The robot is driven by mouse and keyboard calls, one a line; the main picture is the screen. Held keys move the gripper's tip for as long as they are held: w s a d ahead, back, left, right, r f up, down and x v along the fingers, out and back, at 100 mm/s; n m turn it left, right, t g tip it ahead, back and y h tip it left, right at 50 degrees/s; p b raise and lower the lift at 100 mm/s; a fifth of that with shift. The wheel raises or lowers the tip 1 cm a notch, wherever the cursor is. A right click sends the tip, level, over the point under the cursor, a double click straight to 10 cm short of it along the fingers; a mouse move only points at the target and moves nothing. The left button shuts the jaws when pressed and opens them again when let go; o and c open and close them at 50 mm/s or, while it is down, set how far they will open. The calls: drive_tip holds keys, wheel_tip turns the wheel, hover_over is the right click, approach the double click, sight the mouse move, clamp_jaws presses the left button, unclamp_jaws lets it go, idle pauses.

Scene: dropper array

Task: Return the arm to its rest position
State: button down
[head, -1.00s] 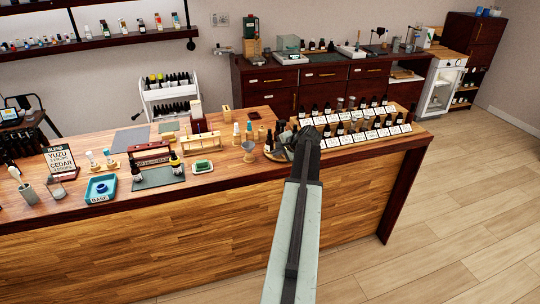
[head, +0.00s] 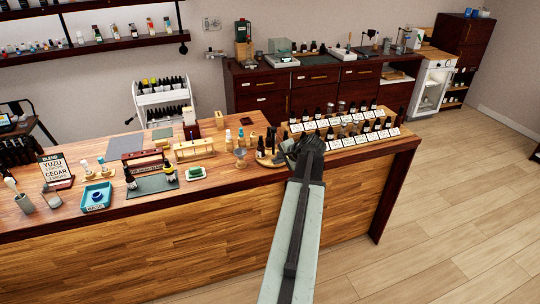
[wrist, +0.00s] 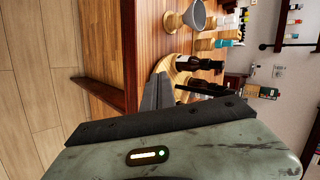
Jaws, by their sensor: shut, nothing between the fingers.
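My gripper (head: 288,157) is at the end of my raised, outstretched arm, over the front edge of the wooden counter (head: 225,187) in the head view. Its fingers are dark and shut, with nothing between them. In the wrist view, my gripper (wrist: 160,92) points toward a round wooden stand (wrist: 180,68) holding dark bottles. I cannot tell whether the fingers touch the stand. The stand (head: 270,160) is partly hidden by my gripper in the head view.
Several dark dropper bottles with white labels (head: 345,137) stand right of my gripper. The floor (head: 450,210) right of the counter is clear.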

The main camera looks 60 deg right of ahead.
drive_tip(key=v, duration=0.2)
drive_tip(key=p+v, duration=0.1)
drive_tip(key=v, duration=0.1)
drive_tip(key=shift+w+a, duration=0.1)
drive_tip(key=shift+a, duration=0.1)
